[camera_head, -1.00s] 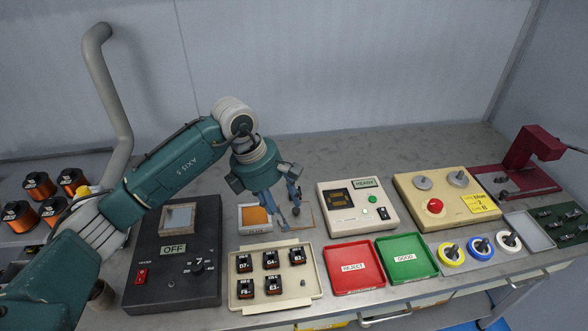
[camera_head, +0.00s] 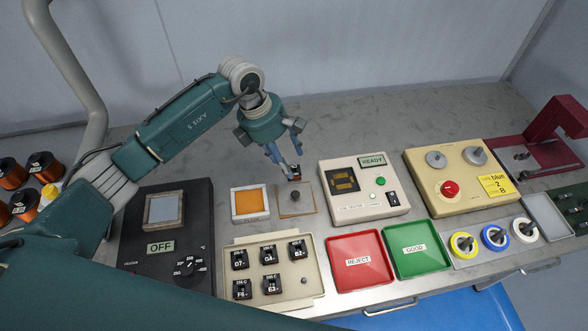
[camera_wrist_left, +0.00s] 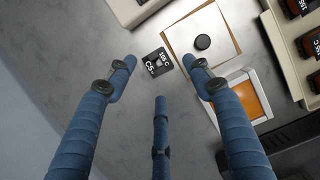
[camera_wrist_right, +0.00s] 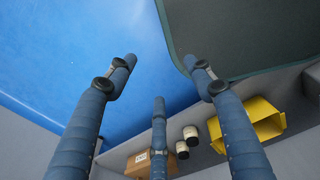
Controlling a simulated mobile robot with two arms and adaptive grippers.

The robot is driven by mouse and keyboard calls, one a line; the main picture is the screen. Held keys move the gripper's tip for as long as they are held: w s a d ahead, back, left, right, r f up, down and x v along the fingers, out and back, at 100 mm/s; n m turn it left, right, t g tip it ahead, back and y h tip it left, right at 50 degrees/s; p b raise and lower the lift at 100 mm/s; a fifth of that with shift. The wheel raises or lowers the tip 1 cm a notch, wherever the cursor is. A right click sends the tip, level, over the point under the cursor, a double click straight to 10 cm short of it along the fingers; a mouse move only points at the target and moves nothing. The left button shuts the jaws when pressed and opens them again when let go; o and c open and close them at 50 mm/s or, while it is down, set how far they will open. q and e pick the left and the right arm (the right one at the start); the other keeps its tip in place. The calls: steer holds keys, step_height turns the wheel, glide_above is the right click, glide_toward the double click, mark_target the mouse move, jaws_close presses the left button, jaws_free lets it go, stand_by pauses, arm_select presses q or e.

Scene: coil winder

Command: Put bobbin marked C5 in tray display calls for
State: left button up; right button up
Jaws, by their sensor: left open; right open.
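The black bobbin marked C5 (camera_wrist_left: 156,63) lies on the bench between the open fingertips of my left gripper, as the left wrist view shows; I cannot tell whether they touch it. In the head view the bobbin (camera_head: 295,172) sits at the plate's back edge, partly behind my left gripper (camera_head: 287,158). The display unit (camera_head: 364,187) shows a READY sign (camera_head: 373,161); its dark window (camera_head: 342,180) is unreadable. The red REJECT tray (camera_head: 360,277) and green GOOD tray (camera_head: 412,267) look empty. My right gripper (camera_wrist_right: 160,70) is open and empty over blue floor.
A beige tray (camera_head: 308,262) holds several similar bobbins. A winder control box (camera_head: 445,170) stands right. The bench behind the display unit is clear.

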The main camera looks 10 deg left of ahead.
mark_target(292, 168)
arm_select(q)
steer(key=p+x, duration=0.2)
steer(key=x, duration=0.3)
steer(key=shift+w, duration=0.2)
steer(key=shift+d+f, duration=0.1)
steer(key=shift+f, duration=0.1)
arm_select(e)
steer(key=shift+w+a+r, duration=0.1)
steer(key=shift+w+r, duration=0.3)
steer(key=shift+r, duration=0.25)
steer(key=shift+w+r, duration=0.35)
steer(key=shift+r, duration=0.25)
arm_select(q)
steer(key=c, duration=1.1)
arm_select(e)
steer(key=shift+s, duration=0.15)
